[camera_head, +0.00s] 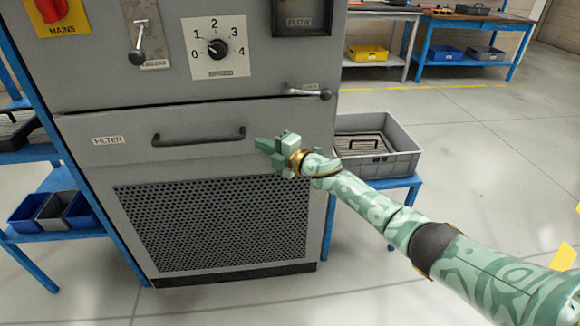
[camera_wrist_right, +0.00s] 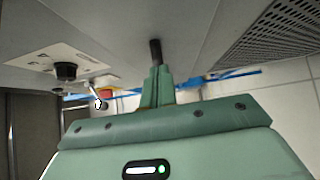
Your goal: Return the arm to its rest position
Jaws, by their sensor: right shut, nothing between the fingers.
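My right arm (camera_head: 400,225), patterned in green, reaches in from the lower right towards the front of a grey machine. My right gripper (camera_head: 262,144) is shut and empty in front of the panel labelled FILTER (camera_head: 280,118). Its tips are just right of the right end of the dark bar handle (camera_head: 198,137), and I see no grip on it. In the right wrist view the closed fingers (camera_wrist_right: 156,80) point up at the dark handle (camera_wrist_right: 156,50), which shows end-on beyond the tips. My left arm and gripper are not in view.
Above the panel are a dial (camera_head: 217,48), a small lever (camera_head: 137,50), a red knob (camera_head: 51,10) and a latch lever (camera_head: 318,94). A grey crate (camera_head: 405,147) stands on a blue stand just behind my forearm. Open floor (camera_head: 480,170) lies to the right.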

